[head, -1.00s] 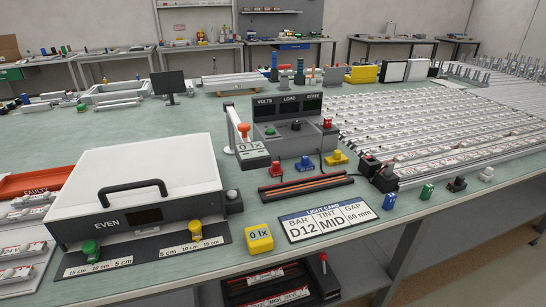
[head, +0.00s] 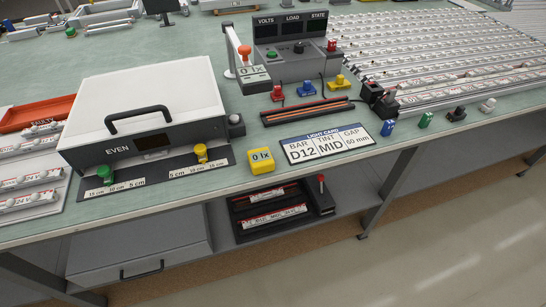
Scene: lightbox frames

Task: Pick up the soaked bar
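Two light bars with red and white labels lie in a black rack (head: 262,206) on the shelf under the bench, a back bar (head: 270,195) and a front bar (head: 274,217). Their lettering is too small to read surely. I cannot tell from the picture which bar is the soaked one. The light card (head: 327,146) on the bench reads BAR D12, TINT MID, GAP 60 mm. My gripper is not in view.
The bench edge (head: 350,163) overhangs the shelf (head: 345,201). A drawer cabinet (head: 140,245) is left of the rack, a bench leg (head: 388,190) right. The floor (head: 440,240) in front is clear.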

